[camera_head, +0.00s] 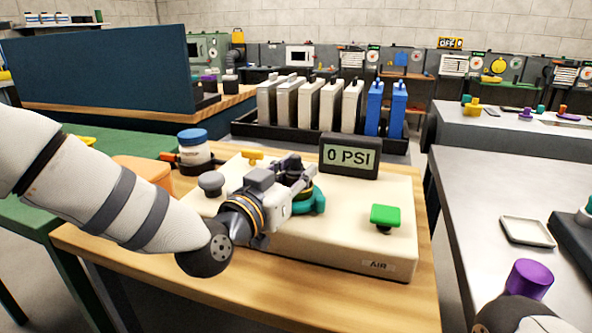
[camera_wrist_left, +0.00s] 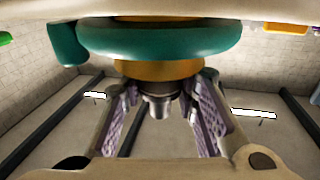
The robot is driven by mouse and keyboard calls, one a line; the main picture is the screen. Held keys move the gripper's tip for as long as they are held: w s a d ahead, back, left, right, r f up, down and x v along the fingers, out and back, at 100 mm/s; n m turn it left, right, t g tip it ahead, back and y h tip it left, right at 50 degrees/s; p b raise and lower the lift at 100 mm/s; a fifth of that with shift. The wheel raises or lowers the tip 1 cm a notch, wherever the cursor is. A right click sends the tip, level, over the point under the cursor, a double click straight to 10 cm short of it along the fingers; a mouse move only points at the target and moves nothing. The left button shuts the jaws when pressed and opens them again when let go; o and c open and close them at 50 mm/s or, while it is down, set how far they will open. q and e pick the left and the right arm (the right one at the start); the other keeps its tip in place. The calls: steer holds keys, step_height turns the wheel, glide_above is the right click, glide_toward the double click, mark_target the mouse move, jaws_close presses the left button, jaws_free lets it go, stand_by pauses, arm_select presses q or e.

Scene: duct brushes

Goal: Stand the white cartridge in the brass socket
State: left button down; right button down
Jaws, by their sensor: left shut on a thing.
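My left gripper (camera_head: 298,176) reaches over the cream AIR box (camera_head: 345,250), next to a teal lever-like part (camera_head: 314,200). In the left wrist view, its fingers close around a small grey fitting (camera_wrist_left: 158,105). Right by the fitting are a brass-coloured collar (camera_wrist_left: 158,72) and a rounded teal ring (camera_wrist_left: 165,40). I cannot tell whether this collar is the brass socket. Several white cartridge-like blocks (camera_head: 308,102) stand in a dark rack (camera_head: 320,139) behind the box, beside blue ones (camera_head: 374,108); I cannot tell which is the task's cartridge. My right gripper is not in view.
The box carries a gauge reading 0 PSI (camera_head: 348,157), a green button (camera_head: 385,216) and a grey knob (camera_head: 211,183). A white jar with a blue lid (camera_head: 193,137) stands at its back left. On the right grey table are a shallow tray (camera_head: 527,232) and a purple cylinder (camera_head: 528,280).

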arm_select(q)
steer(key=shift+s+f, duration=0.1)
steer(key=shift+f, duration=0.25)
steer(key=c, duration=1.2)
jaws_free()
steer(key=shift+f, duration=0.1)
steer(key=shift+c, duration=0.2)
steer(key=shift+f, duration=0.2)
steer(key=shift+s+a+r, duration=0.4)
steer(key=shift+s+r, duration=0.05)
steer(key=shift+r, duration=0.2)
steer(key=p+v, duration=0.1)
steer(key=v, duration=0.9)
steer(key=shift+s+r, duration=0.3)
steer(key=shift+s, duration=0.1)
steer(key=shift+a, duration=0.1)
